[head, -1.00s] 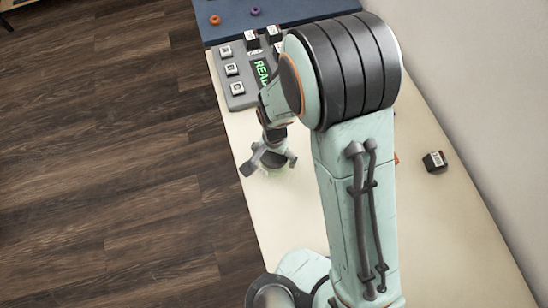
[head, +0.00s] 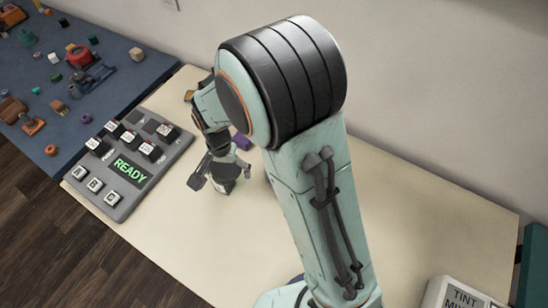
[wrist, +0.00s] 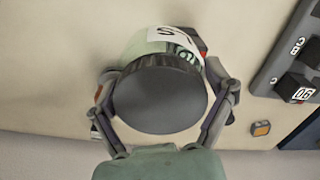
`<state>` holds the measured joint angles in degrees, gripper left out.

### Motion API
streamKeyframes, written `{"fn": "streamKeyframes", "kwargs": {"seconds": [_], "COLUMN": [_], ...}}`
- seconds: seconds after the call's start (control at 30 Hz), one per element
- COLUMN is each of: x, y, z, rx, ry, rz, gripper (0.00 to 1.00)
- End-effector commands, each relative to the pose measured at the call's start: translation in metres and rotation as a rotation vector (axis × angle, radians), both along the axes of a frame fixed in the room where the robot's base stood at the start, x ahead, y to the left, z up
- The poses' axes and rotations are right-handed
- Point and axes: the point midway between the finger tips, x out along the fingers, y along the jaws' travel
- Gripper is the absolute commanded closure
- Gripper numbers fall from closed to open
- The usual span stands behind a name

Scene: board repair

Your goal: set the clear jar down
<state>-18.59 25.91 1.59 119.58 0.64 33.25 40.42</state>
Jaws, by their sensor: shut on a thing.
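The jar shows in the wrist view as a round dark grey lid (wrist: 160,98) with a clear, pale green body (wrist: 146,45) and a white label (wrist: 178,36) beyond it. My gripper (wrist: 166,100) has its fingers on opposite sides of the jar, shut on it. In the head view my gripper (head: 212,178) points down over the cream table (head: 400,215), right of the grey READY panel (head: 118,200). The jar is mostly hidden there by the gripper. I cannot tell whether its base touches the table.
A purple thing (head: 242,142) lies just behind my gripper. A blue mat (head: 60,120) with many small parts is at left. The table's middle is clear.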

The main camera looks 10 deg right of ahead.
Motion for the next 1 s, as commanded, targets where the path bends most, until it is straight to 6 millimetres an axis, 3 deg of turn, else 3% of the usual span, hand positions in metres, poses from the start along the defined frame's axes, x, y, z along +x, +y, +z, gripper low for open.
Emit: {"fn": "streamKeyframes", "kwargs": {"seconds": [0.03, 0.13, 0.3, 0.4, 0.5, 0.7, 1.0], "x": [0.011, 0.022, 0.016, 0.003, -0.011, -0.026, -0.027], "y": [-0.031, -0.093, -0.191, -0.235, -0.265, -0.290, -0.291], "z": [-0.001, -0.004, -0.008, -0.010, -0.012, -0.023, -0.067], "rx": [0.000, -0.001, -0.002, -0.003, -0.001, 0.000, -0.001], "ry": [0.001, 0.003, 0.010, 0.014, 0.020, 0.024, 0.026], "rz": [-0.099, -0.285, -0.575, -0.709, -0.808, -0.892, -0.896], "gripper": [0.53, 0.53, 0.53, 0.53, 0.53, 0.53, 0.53]}}
